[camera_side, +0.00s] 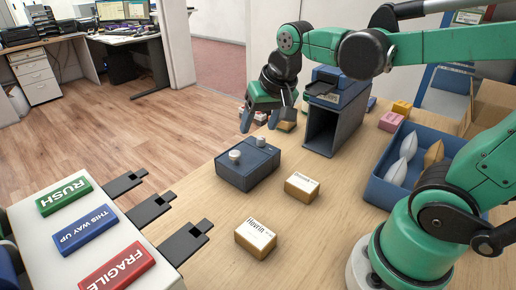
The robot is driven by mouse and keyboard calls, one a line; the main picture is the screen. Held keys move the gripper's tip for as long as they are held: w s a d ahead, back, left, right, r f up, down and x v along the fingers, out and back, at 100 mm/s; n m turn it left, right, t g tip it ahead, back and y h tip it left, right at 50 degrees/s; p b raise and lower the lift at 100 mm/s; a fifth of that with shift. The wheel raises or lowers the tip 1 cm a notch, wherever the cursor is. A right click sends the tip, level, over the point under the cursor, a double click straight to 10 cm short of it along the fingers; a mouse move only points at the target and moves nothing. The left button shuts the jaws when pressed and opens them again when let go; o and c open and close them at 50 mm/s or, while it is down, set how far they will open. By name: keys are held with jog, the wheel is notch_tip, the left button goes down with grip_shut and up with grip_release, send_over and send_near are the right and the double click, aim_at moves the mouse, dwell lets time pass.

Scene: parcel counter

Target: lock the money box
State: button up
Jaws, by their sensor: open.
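A low dark blue box (247,170), which looks like the money box, sits on the wooden counter in the middle. A pale round knob (235,157) stands on its top near the left, and a smaller knob (261,142) stands farther back. Its lock state cannot be made out. My gripper (260,122) is open and points down beyond the box, apart from it, near the counter's far edge. I see nothing between its fingers, though small parcels lie close to them.
A taller open-fronted blue housing (338,107) stands right of my gripper. Two tan cartons (302,186) (256,238) lie in front of the box. A blue bin (384,186) with white pouches is at right. Labelled blocks (86,229) lie on a white surface at left.

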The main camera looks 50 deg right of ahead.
aim_at(261, 137)
jog(key=w+d+f+m+g, duration=0.1)
jog(key=w+d+m, duration=0.1)
jog(key=m, duration=0.1)
jog(key=w+d+f+m+g, duration=0.1)
jog(key=w+d+m+g, duration=0.1)
jog(key=d+m, duration=0.1)
jog(key=w+d+f+m+g, duration=0.1)
jog(key=w+d+m, duration=0.2)
jog(key=shift+d+f+m+g, duration=0.1)
jog(key=shift+f+m+g, duration=0.3)
jog(key=shift+d+f+m, duration=0.2)
jog(key=shift+f+m, duration=0.05)
jog(key=shift+m, duration=0.05)
jog(key=shift+d+f+y, duration=0.1)
jog(key=shift+f+y, duration=0.15)
jog(key=shift+y, duration=0.05)
jog(key=shift+f, duration=2.6)
grip_shut()
